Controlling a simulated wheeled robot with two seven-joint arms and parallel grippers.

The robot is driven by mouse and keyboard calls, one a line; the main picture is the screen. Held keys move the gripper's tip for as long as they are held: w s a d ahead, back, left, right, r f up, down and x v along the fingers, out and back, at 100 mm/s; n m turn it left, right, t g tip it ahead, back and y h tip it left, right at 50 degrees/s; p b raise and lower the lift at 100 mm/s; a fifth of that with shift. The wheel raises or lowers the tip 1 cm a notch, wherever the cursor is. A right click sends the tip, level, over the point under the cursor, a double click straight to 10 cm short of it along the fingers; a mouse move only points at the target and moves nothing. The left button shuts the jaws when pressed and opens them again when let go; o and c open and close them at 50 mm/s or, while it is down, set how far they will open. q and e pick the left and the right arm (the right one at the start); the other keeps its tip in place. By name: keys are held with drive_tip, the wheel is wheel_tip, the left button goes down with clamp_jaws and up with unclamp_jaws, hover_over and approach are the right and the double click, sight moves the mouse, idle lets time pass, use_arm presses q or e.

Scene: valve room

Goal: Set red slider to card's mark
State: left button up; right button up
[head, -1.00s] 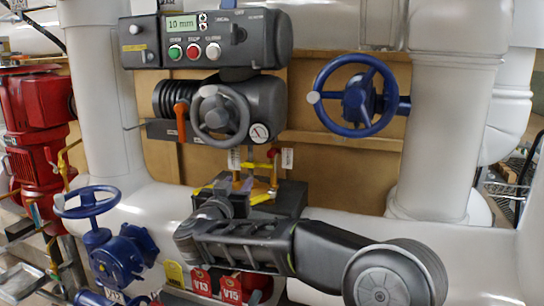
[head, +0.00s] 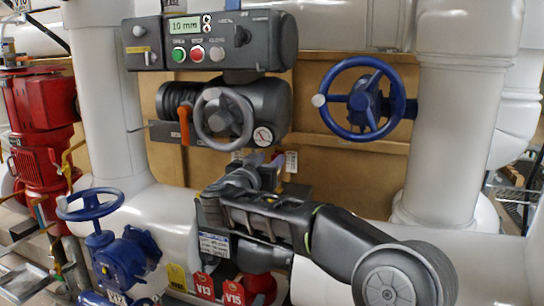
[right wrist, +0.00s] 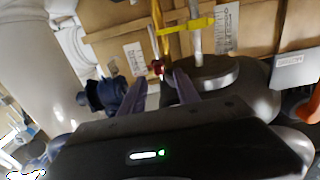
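A small red piece, seemingly the slider (right wrist: 157,67), shows in the right wrist view on a thin upright rod below a yellow bar (right wrist: 188,25). My right gripper (right wrist: 160,80) is open, its two fingers on either side of the red piece with visible gaps; I cannot tell whether it is fully between them in depth. In the head view my right gripper (head: 264,166) is in front of the slider and hides it. White printed cards (right wrist: 135,59) (right wrist: 227,27) hang beside the rods; their marks are too small to read. My left gripper is not in view.
Above is a grey actuator with a handwheel (head: 223,116) and a display (head: 183,26) reading "10 mm". A blue handwheel (head: 362,98) is to the right, a blue valve (head: 118,260) at lower left. Red tags (head: 204,286) hang below my arm. White pipes stand on both sides.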

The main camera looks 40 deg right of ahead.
drive_tip(key=shift+x, duration=1.25)
clamp_jaws()
idle(0.5)
